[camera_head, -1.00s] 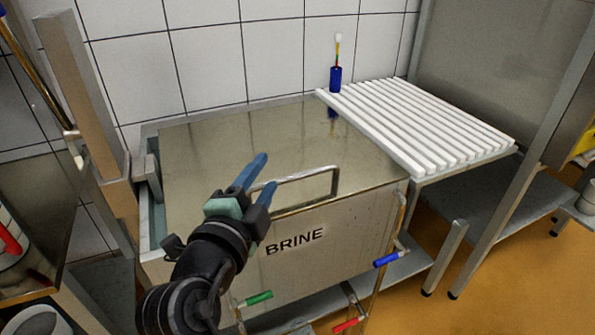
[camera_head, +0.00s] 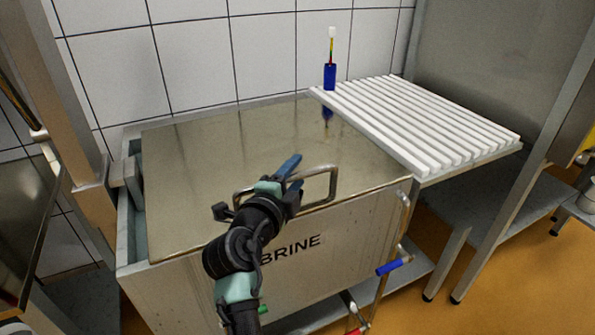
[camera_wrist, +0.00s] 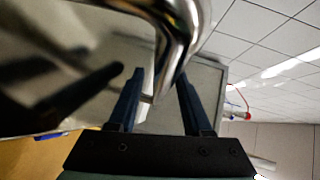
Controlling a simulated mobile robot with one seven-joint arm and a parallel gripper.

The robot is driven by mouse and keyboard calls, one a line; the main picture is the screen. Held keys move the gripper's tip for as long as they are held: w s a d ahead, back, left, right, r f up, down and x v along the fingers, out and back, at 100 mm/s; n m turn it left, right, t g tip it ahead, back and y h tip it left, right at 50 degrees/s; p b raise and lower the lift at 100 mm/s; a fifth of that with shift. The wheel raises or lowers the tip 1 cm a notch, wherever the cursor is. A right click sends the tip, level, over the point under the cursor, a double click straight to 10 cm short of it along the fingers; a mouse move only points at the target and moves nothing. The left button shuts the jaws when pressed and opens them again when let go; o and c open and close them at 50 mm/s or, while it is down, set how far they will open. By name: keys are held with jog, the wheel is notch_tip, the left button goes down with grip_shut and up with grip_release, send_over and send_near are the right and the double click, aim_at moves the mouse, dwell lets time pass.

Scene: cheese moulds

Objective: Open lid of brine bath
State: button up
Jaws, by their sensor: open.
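The brine bath (camera_head: 300,268) is a steel tank marked BRINE. Its shiny flat lid (camera_head: 215,150) lies closed over most of the top, leaving a narrow strip along the left side uncovered. A metal bar handle (camera_head: 334,183) stands at the lid's front edge.
A white slatted rack (camera_head: 420,125) adjoins the bath at right. A blue bottle-like holder (camera_head: 329,77) stands at the back edge. Pipes with a blue-handled valve (camera_head: 393,266) are at the front right. A tiled wall (camera_head: 200,60) closes off the back.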

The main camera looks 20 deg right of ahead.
jog(key=shift+x, duration=0.9)
grip_shut()
dwell(0.9)
